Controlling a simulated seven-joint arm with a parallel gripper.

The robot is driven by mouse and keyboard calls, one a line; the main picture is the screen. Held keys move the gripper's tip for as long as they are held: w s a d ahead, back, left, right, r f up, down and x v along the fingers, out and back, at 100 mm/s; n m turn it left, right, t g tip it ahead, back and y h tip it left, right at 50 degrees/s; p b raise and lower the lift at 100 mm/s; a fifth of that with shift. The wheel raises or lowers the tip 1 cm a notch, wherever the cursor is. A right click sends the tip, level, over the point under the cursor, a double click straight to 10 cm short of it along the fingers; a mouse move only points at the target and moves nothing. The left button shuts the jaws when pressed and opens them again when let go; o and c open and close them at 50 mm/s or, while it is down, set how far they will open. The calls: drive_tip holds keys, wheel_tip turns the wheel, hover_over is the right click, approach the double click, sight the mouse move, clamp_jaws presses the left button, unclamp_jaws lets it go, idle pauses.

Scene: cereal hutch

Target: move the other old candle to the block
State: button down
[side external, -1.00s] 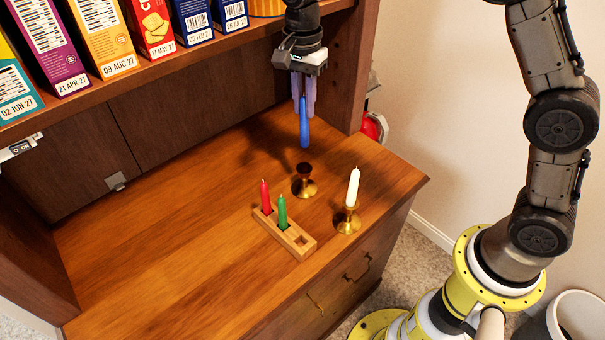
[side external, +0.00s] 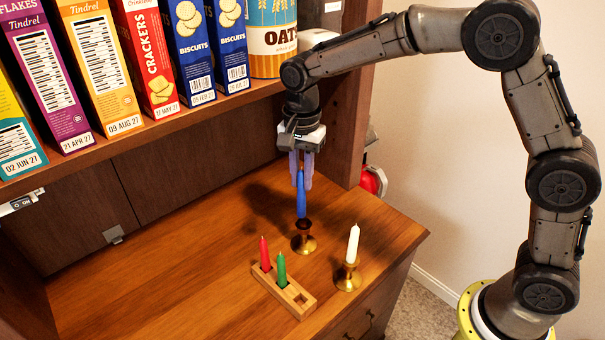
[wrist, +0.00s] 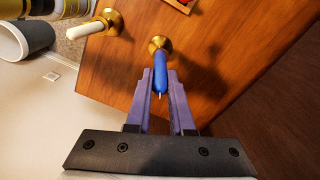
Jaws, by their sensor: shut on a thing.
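My gripper (side external: 301,183) is shut on a blue candle (side external: 302,208) and holds it upright. The blue candle's lower end is at or just above the mouth of a brass holder (side external: 303,243); I cannot tell whether it has entered. In the wrist view the blue candle (wrist: 160,75) lies between the fingers, in line with the holder (wrist: 160,44). The wooden block (side external: 289,297) holds a red candle (side external: 264,254) and a green candle (side external: 282,270); its near right hole is empty. A white candle (side external: 353,243) stands in a second brass holder (side external: 347,277).
Cereal and biscuit boxes (side external: 189,50) stand on the shelf (side external: 150,122) above. The hutch's right side panel (side external: 348,130) is close to my gripper. The wooden top (side external: 170,270) is clear left of the block. A grey bin (wrist: 30,38) shows in the wrist view.

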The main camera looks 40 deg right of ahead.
drive_tip(key=s+a+f+n, duration=0.3)
drive_tip(key=s+a+n, duration=0.2)
drive_tip(key=s+a, duration=0.6)
drive_tip(key=shift+s+d+f, duration=0.1)
drive_tip(key=shift+f, duration=1.35)
drive_tip(key=shift+d+f, duration=0.1)
drive_tip(key=shift+f, duration=1.35)
drive_tip(key=shift+f, duration=1.7)
drive_tip(key=shift+c, duration=1.9)
unclamp_jaws()
drive_tip(key=shift+r, duration=2.55)
